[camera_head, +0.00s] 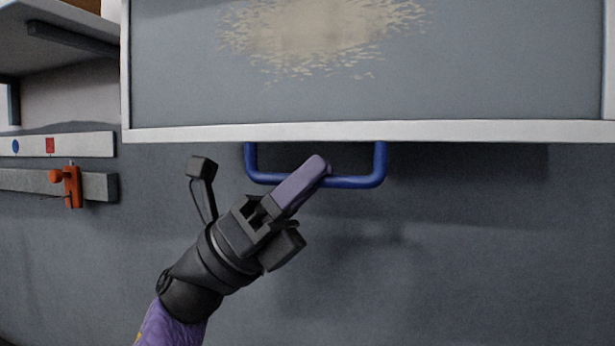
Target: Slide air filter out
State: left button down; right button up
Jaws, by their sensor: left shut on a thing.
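The air filter (480,80) is a wide grey panel in a white frame, with a beige dusty patch at its upper middle. A blue U-shaped handle (366,182) hangs below its lower frame edge. My left gripper (316,170) reaches up from below, and its purple fingers are shut on the handle's bar, left of the bar's right corner. The fingers hide part of the bar. The top of the filter is out of the picture. My right gripper is not in view.
An orange lever or clamp (72,186) sits on a grey rail at the left. Above it is a white strip (70,145) with a blue and a red mark. A grey shelf (60,45) juts in at the upper left. The grey wall below the handle is clear.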

pick_arm(q)
jog(key=c, duration=0.7)
grip_release()
jog(key=shift+o, duration=0.2)
jog(key=s+b+v, duration=0.1)
jog(key=b+v, duration=0.2)
jog(key=v, duration=0.7)
jog(key=shift+w, duration=0.5)
